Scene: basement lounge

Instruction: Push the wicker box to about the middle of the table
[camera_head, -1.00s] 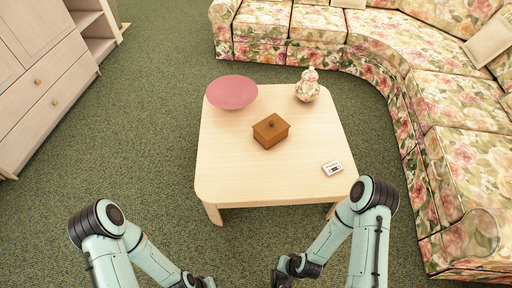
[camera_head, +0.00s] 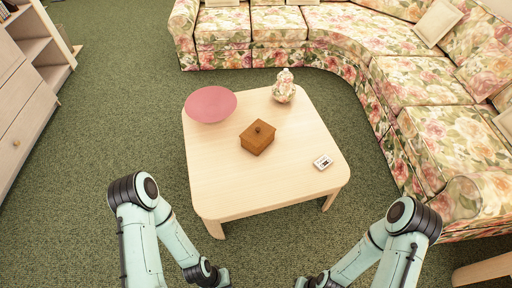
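The wicker box (camera_head: 257,138) is a small brown lidded box with a dark knob. It stands upright near the middle of the pale wooden table (camera_head: 230,185), slightly toward the back. My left gripper (camera_head: 222,277) is low in front of the table, at the bottom of the view, apart from the box. My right gripper (camera_head: 302,283) is also low in front of the table, at the bottom edge. Both grippers are small and partly cut off, so their fingers cannot be made out clearly. Neither touches the box.
On the table are a pink bowl (camera_head: 211,104) at the back left, a floral lidded jar (camera_head: 284,86) at the back right and a small cassette-like item (camera_head: 323,162) at the right. A floral sofa (camera_head: 420,80) curves behind and right. Green carpet (camera_head: 90,150) is clear at left.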

